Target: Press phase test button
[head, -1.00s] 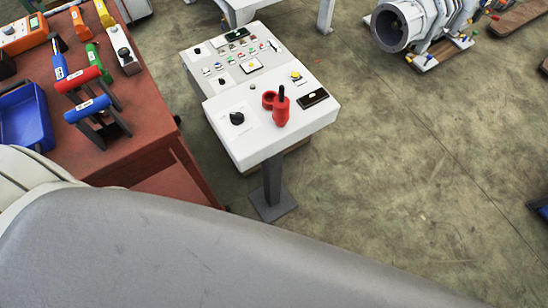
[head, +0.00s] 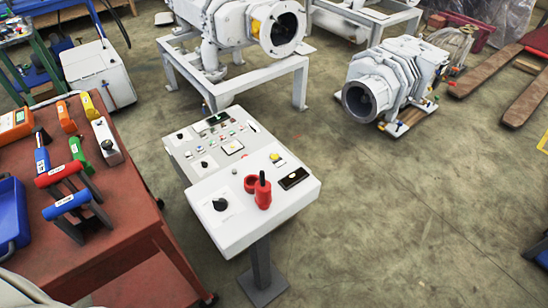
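A white control panel (head: 285,210) stands on a grey post in the middle of the head view. Its sloped rear part carries several small buttons, indicators and a black knob (head: 181,137). Its front part carries another black knob (head: 220,204), a yellow button (head: 276,157), a small grey button (head: 235,172), a dark display (head: 293,179) and a red holder with a black-handled tool (head: 263,193). The labels are too small to read, so I cannot tell which button is the phase test button. Neither of my grippers is in view.
A red-brown table (head: 118,238) with hand tools and a blue tray (head: 10,215) stands at the left. A pump on a white frame (head: 222,90) stands behind the panel. Another pump (head: 385,85) sits at the back right. The floor right of the panel is clear.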

